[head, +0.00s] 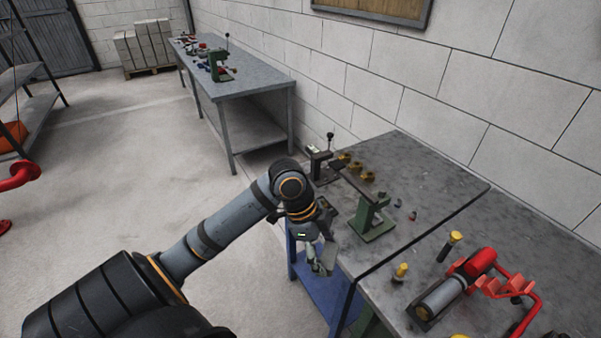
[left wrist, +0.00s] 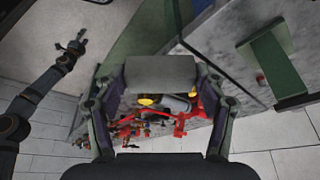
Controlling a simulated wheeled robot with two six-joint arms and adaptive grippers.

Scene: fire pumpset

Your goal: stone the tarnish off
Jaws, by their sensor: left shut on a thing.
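My left gripper (head: 320,250) is shut on a grey block (left wrist: 160,72), probably the stone. The block lies across between the two fingers in the left wrist view, and it also shows in the head view (head: 325,265). The gripper hangs just off the bench's left edge, below and left of a green stand (head: 371,217). Small brass-coloured pieces (head: 355,166) stand in a row behind that stand. I cannot tell which surface bears the tarnish. Another arm's gripper, seemingly my right one (left wrist: 75,42), shows small in the left wrist view; its opening is unclear.
The grey-topped bench (head: 430,175) carries a black lever tool (head: 323,165) at its far left corner. A red and grey pump (head: 455,285) with red pipes stands at the right, near a brass fitting (head: 400,271). A second bench (head: 250,75) stands farther back. The floor at left is open.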

